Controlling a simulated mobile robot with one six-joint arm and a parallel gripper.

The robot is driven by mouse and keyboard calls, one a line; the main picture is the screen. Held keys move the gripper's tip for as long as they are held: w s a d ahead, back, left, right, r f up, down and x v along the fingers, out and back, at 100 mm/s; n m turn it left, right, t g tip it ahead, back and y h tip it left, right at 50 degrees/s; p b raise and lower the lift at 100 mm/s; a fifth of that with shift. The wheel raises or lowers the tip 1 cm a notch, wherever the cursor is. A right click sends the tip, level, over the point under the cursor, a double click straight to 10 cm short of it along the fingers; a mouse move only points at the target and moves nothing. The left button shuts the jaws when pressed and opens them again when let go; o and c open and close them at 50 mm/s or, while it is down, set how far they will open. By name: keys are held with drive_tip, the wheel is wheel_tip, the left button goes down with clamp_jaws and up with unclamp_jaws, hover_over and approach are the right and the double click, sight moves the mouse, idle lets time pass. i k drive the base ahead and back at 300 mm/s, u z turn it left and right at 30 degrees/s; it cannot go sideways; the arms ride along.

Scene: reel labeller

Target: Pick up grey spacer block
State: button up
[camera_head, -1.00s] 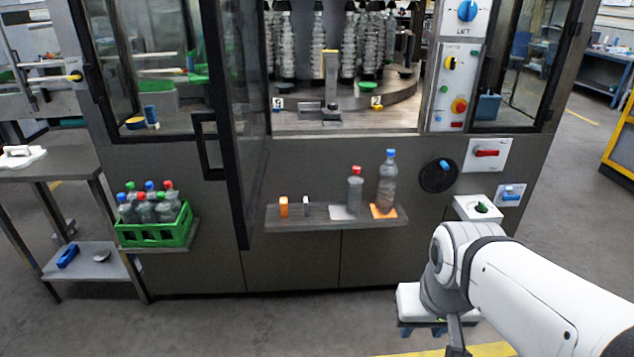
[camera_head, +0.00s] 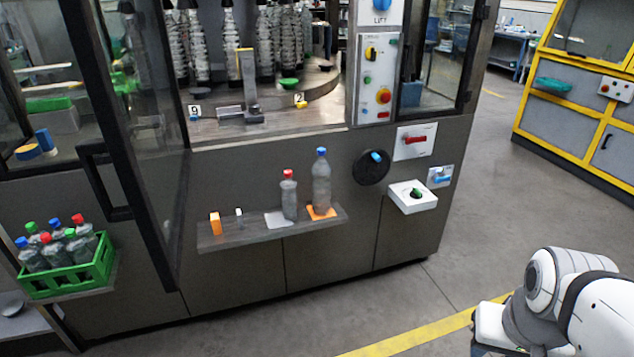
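A small, narrow grey block (camera_head: 239,217), pale at the top, stands upright on the grey shelf (camera_head: 245,237) at the front of the machine. It is just right of a small orange block (camera_head: 215,223) and apart from it. It is too small here to make out much detail. My white arm shows at the lower right, well away from the shelf; my gripper's fingers are not in view.
Right of the grey block, a red-capped bottle (camera_head: 289,197) and a blue-capped bottle (camera_head: 321,183) stand on the shelf. An open glass door (camera_head: 140,150) juts out left of it. A green crate (camera_head: 85,277) of bottles is at left. Floor before the shelf looks clear.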

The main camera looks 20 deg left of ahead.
sight(239, 211)
drive_tip(key=i, duration=1.2)
drive_tip(key=u, duration=2.4)
drive_tip(key=i, duration=1)
drive_tip(key=z, duration=0.05)
